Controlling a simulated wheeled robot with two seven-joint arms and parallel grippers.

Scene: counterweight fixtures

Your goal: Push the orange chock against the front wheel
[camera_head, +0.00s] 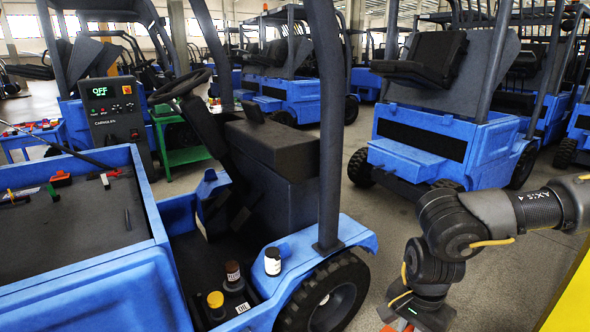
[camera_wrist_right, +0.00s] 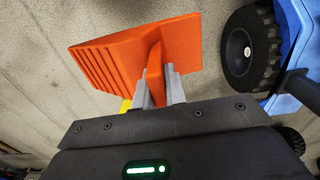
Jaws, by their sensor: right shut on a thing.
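The orange chock (camera_wrist_right: 110,62), a ribbed wedge with an upright handle, shows in the right wrist view. My right gripper (camera_wrist_right: 157,90) is shut on its handle. A black wheel (camera_wrist_right: 238,52) on a blue vehicle stands to the right of the chock, with a narrow strip of floor showing between them. In the head view, a wheel (camera_head: 328,297) of the nearest blue vehicle is at bottom centre. A sliver of orange (camera_head: 389,328) shows at the bottom edge below my right wrist. Most of the chock is out of that view. My left gripper is not in view.
The nearest blue vehicle (camera_head: 90,280) fills the left side, with small jars (camera_head: 273,262) on it. Another blue vehicle (camera_head: 440,150) stands behind my right arm. Bare floor (camera_head: 385,225) lies between them. A yellow surface (camera_head: 572,303) is at bottom right.

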